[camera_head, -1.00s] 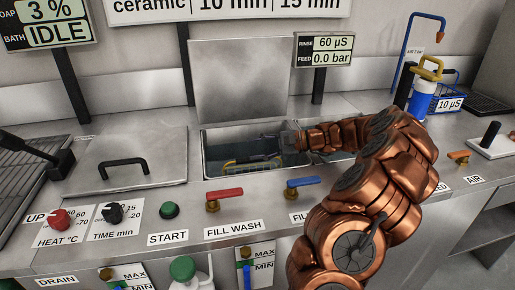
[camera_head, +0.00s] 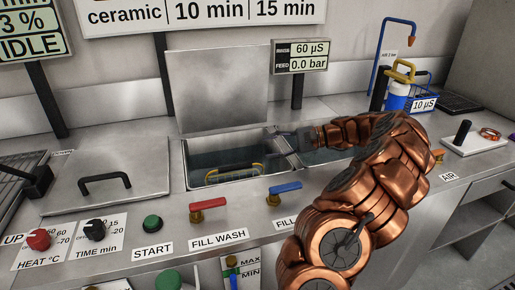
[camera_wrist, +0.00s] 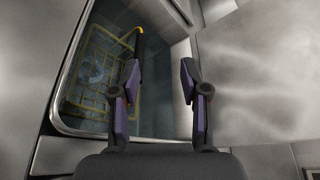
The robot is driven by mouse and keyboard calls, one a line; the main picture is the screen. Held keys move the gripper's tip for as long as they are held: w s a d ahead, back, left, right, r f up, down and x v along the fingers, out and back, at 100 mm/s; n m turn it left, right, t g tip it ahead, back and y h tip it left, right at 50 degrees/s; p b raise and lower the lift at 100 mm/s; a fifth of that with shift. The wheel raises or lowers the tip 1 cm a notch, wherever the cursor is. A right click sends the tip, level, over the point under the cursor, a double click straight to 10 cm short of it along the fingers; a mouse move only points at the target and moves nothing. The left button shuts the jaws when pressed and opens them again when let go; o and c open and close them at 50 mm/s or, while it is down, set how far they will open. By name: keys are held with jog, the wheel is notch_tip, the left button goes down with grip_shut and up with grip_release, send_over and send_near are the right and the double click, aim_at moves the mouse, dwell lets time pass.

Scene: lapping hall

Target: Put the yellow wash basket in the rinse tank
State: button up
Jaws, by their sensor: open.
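The yellow wash basket (camera_head: 232,173) sits low inside the left, wash-side tank (camera_head: 187,165). In the wrist view, the wire basket (camera_wrist: 88,85) lies left of my fingers, with a dark bar tipped in yellow at its near side. My gripper (camera_head: 274,133) is over the tanks near their divider. Its two fingers (camera_wrist: 160,80) are apart with nothing between them. The left finger overlaps the basket's right edge in the picture; I cannot tell whether they touch. The rinse tank (camera_head: 318,157) is to the right, partly hidden by my arm.
A raised metal lid (camera_head: 218,88) stands behind the wash tank. A closed lid with a black handle (camera_head: 105,183) is at left. Red (camera_head: 208,204) and blue (camera_head: 284,189) valve levers stand along the front.

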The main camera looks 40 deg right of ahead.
jog(key=shift+v, duration=0.8)
